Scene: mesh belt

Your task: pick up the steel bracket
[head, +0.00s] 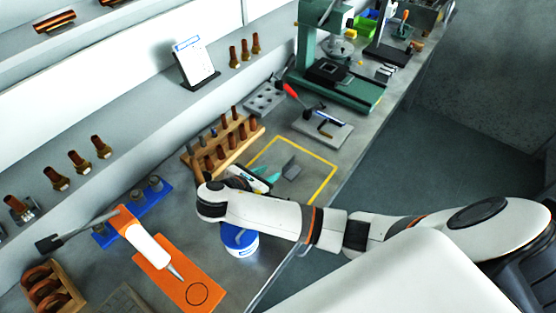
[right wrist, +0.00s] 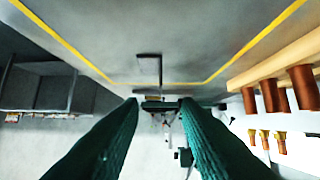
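The steel bracket (head: 291,169) is a small grey angled piece inside the yellow outline on the bench. In the right wrist view, a thin grey L-shaped profile, apparently the bracket (right wrist: 160,73), shows ahead, just beyond the fingertips. My right gripper (head: 267,175) is low over the bench, just left of the bracket in the head view. Its two green fingers are apart, with no object clearly held between them in the wrist view (right wrist: 160,104). The gap to the bracket is hard to judge. My left gripper is not in view.
A wooden rack of brown pegs (head: 222,143) stands beside the right gripper. A blue-and-white tub (head: 240,240) is close under my right arm. A grey plate with tools (head: 322,128) and a green press (head: 340,85) lie beyond the yellow outline (head: 322,158).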

